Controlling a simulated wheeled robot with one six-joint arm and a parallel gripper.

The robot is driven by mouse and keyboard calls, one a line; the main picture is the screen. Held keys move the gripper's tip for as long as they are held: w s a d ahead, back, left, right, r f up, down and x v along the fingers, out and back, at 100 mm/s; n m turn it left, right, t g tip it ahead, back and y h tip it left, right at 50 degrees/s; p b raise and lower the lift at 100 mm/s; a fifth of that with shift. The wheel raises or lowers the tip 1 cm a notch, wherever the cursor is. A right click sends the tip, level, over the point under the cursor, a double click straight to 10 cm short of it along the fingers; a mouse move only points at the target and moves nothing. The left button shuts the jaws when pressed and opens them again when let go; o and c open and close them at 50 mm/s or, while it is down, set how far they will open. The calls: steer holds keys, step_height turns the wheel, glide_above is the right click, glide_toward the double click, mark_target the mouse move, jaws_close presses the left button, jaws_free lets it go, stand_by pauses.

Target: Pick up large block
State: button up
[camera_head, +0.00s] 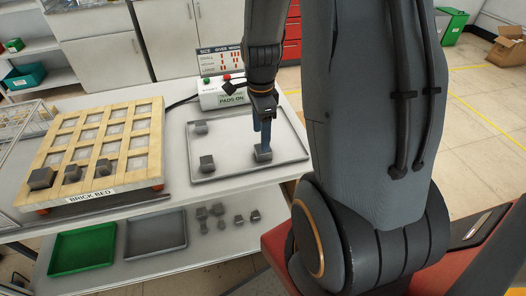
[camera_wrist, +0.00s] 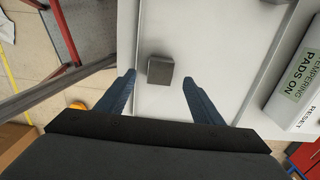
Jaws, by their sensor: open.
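Three grey blocks are on the pale tray (camera_head: 235,150) in the head view. One block (camera_head: 263,155) is right below my gripper (camera_head: 262,138), one (camera_head: 207,163) is at the front left, and one (camera_head: 200,127) is at the back left. I cannot tell for certain which is the large block. In the wrist view, my open gripper (camera_wrist: 159,78) has one grey block (camera_wrist: 160,70) centred in the gap near its fingertips. Neither finger appears to touch it, and its exact height below the tips is unclear.
The wooden brick bed (camera_head: 95,138) holds several grey blocks along its front row. A control box (camera_head: 222,95) with buttons stands behind the tray. A green bin (camera_head: 83,248), a grey bin (camera_head: 156,233) and several small grey pieces sit on the lower shelf.

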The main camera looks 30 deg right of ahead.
mark_target(261, 156)
steer(key=f, duration=0.1)
steer(key=f+p, duration=0.1)
steer(key=f, duration=0.2)
steer(key=shift+s+d, duration=0.1)
steer(key=shift+d, duration=0.2)
steer(key=shift+f+p, duration=0.3)
steer(key=shift+f, duration=0.4)
jaws_close()
